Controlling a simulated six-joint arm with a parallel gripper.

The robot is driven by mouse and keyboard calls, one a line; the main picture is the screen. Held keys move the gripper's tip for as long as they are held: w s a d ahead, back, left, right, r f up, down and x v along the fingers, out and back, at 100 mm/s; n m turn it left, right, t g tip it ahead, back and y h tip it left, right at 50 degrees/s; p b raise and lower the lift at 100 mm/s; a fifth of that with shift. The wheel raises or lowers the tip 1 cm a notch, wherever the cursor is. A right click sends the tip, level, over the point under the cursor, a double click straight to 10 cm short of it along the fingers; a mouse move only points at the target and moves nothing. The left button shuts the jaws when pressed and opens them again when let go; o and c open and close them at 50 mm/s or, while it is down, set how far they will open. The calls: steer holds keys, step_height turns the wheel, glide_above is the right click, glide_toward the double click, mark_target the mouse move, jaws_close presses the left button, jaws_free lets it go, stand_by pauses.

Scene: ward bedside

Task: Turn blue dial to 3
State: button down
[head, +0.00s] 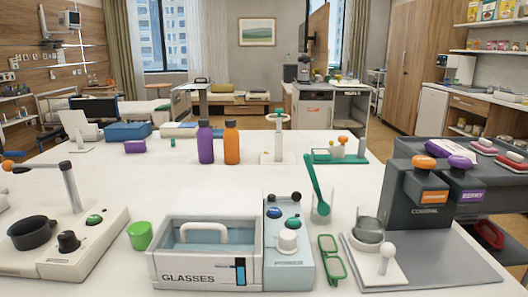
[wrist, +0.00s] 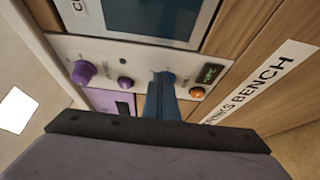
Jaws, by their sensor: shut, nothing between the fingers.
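In the wrist view a pale control panel (wrist: 140,60) crosses the upper part, tilted. My gripper (wrist: 161,100) reaches up to it from below; it is shut and empty. A narrow dark blue shape runs from the gripper's dark bar to the panel. I cannot tell where my fingers end and whether a blue dial lies at their tips. A purple knob (wrist: 82,72) and a smaller purple knob (wrist: 125,83) are left of the gripper. An orange knob (wrist: 197,93) and a small green-lit display (wrist: 211,73) are right of it. No dial numbers are readable. My gripper does not show in the head view.
A framed dark window (wrist: 155,18) is above the panel, and a purple square (wrist: 110,102) below it. A white label ending in "BENCH" (wrist: 262,80) lies on wood at right. The head view shows a white table (head: 200,180) with bottles and several devices.

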steer(key=shift+f+p, duration=0.15)
steer(key=shift+p, duration=0.15)
steer(key=shift+f, duration=0.75)
steer(key=shift+a+f, duration=0.1)
steer(key=shift+f, duration=0.15)
stand_by(0.4)
steer(key=shift+p, duration=0.35)
steer(key=shift+d+f, duration=0.15)
steer(key=shift+d, duration=0.25)
steer(key=shift+s, duration=0.15)
steer(key=shift+s+p, duration=0.3)
steer(key=shift+s, duration=2.6)
steer(key=shift+s+b, duration=0.1)
steer(key=shift+b, duration=0.55)
